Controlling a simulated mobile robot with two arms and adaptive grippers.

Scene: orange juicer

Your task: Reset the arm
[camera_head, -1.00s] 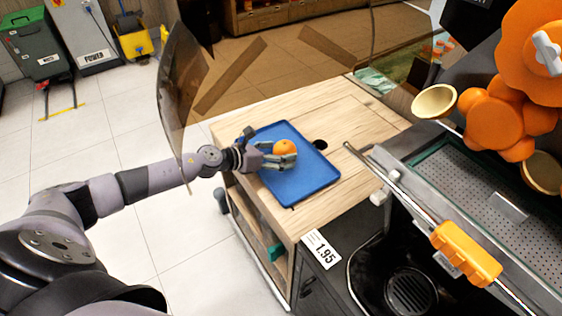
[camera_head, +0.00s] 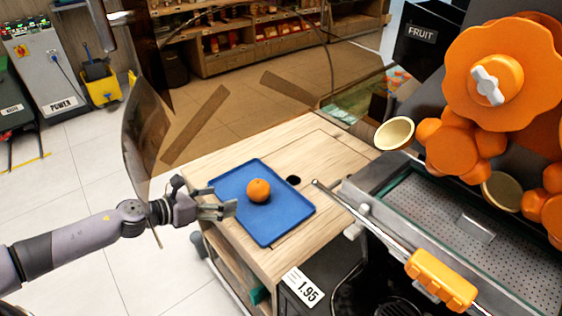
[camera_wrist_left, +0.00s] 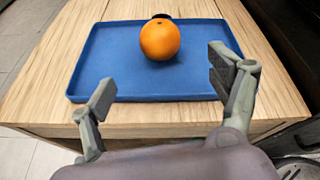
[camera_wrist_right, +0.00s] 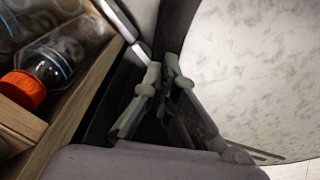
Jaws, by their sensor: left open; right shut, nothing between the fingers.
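My left gripper (camera_head: 228,205) is open and empty at the left edge of the blue tray (camera_head: 268,232). In the left wrist view, its two fingers (camera_wrist_left: 168,88) stand wide apart on the near side of the tray. An orange (camera_head: 258,190) rests on the tray, clear of the fingers; it also shows in the left wrist view (camera_wrist_left: 160,40). My right gripper (camera_wrist_right: 162,90) shows only in its own wrist view, with its fingers close together and nothing between them.
The tray lies on a wooden counter (camera_head: 330,165). A juicer (camera_head: 450,140) with orange rollers and a metal drip tray stands at the right. A brown transparent panel (camera_head: 148,130) rises near my left arm. Bottles (camera_wrist_right: 45,65) lie beside a wooden edge by my right gripper.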

